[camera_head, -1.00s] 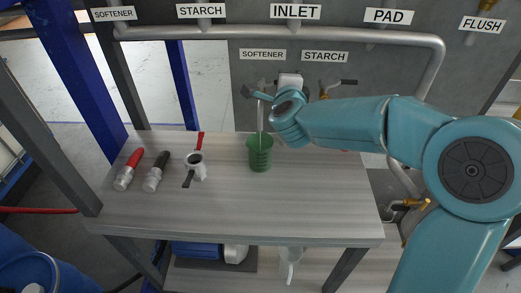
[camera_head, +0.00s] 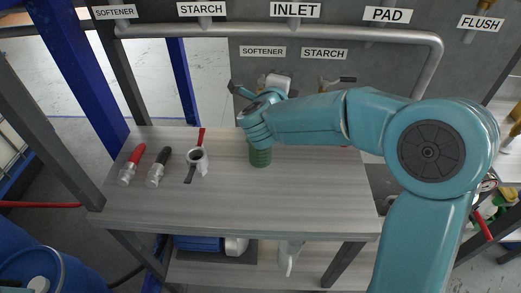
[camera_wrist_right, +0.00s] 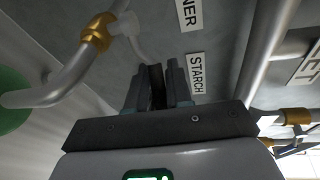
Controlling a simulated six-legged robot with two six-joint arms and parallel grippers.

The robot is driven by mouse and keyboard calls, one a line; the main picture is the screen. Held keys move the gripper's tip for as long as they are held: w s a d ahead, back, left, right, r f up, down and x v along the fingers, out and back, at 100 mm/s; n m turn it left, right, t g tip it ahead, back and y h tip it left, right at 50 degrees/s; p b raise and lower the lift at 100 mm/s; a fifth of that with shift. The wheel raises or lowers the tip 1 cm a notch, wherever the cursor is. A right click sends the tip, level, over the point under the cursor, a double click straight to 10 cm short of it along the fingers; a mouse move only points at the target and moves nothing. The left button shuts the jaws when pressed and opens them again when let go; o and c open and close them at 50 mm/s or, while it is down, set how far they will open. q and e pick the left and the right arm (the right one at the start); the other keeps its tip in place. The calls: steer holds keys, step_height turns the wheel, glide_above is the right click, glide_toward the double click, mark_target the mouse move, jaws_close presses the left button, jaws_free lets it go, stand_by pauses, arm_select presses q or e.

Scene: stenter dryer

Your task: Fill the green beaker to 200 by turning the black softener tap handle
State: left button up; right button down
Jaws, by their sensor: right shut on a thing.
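The green beaker (camera_head: 260,157) stands upright on the table below the softener tap. My right wrist covers its upper part, and its level cannot be read. In the right wrist view a round green part of the beaker (camera_wrist_right: 12,103) shows at the left edge, beside the tap's pipe end. My right gripper (camera_wrist_right: 160,88) is shut on the black softener tap handle (camera_wrist_right: 157,84), between its two fingers. In the head view the softener tap is mostly hidden behind my right wrist. My left gripper is not in view.
A red-handled tool (camera_head: 131,165), a black-handled tool (camera_head: 158,167) and a white cup-like part (camera_head: 200,160) lie left of the beaker. The starch tap handle (camera_head: 341,80) is right of my wrist. The table's front (camera_head: 250,212) is clear.

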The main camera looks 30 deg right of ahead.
stand_by(0.4)
steer(key=shift+s+a+r+m+g+h+p, duration=0.15)
steer(key=shift+a+m+g+h+p, duration=0.4)
steer(key=shift+m+g+h, duration=0.35)
steer(key=g, duration=0.1)
steer(key=m, duration=0.1)
steer(key=m+g+h, duration=0.1)
steer(key=shift+s+a+g+p, duration=0.25)
steer(key=shift+a+g+p, duration=0.05)
steer(key=shift+a+p, duration=0.05)
steer(key=shift+s, duration=0.1)
steer(key=shift+m+g+h, duration=0.3)
steer(key=shift+g, duration=0.1)
steer(key=shift+a+m+g, duration=0.2)
steer(key=shift+m+g, duration=0.1)
steer(key=shift+g, duration=0.1)
stand_by(5.1)
